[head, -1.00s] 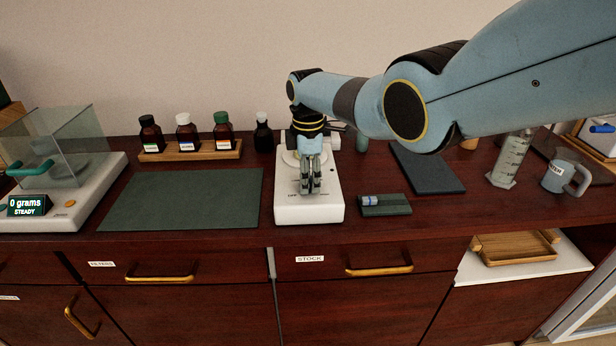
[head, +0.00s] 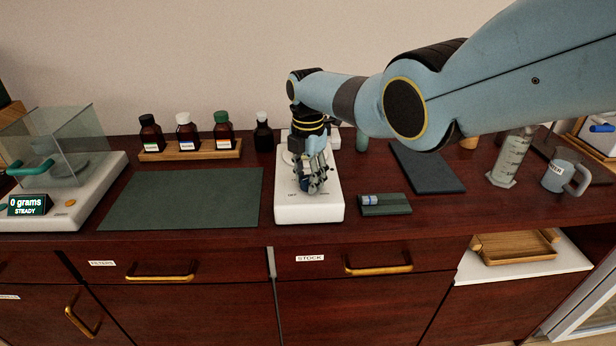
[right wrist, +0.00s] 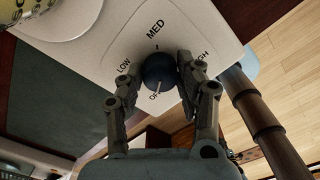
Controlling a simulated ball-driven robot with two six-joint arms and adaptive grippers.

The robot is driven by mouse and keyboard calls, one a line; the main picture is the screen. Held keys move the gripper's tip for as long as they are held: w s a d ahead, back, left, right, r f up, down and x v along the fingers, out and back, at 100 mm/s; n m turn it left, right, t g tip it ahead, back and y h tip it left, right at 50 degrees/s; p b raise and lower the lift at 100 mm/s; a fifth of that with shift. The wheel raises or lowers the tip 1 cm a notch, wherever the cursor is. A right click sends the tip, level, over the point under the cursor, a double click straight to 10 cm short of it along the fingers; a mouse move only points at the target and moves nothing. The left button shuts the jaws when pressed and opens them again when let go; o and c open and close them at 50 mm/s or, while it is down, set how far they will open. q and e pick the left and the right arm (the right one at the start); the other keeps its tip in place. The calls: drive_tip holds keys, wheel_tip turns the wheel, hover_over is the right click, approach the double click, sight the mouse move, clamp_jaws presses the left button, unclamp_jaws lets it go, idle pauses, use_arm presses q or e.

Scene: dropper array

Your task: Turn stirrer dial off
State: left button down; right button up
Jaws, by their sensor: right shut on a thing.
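The white stirrer (head: 309,210) stands on the counter, and its front also shows in the right wrist view (right wrist: 118,42). Its dark round dial (right wrist: 158,70) sits among the printed words LOW, MED, HIGH and OFF. A pale pointer mark on the dial points toward OFF. My right gripper (right wrist: 157,84) has a finger on each side of the dial and is shut on it. In the head view my right gripper (head: 314,188) reaches down over the stirrer's front and mostly hides the dial. My left gripper is not in view.
A dark green mat (head: 180,200) lies left of the stirrer. A small green holder (head: 385,204) with a blue-and-white piece sits close on its right. A wooden rack (head: 192,151) with capped bottles stands behind the mat. A balance (head: 85,205) is at far left.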

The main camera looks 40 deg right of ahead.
idle(0.5)
drive_tip(key=o, duration=1.2)
drive_tip(key=shift+c, duration=0.2)
drive_tip(key=shift+r, duration=0.1)
wheel_tip(320, 180, up, 12)
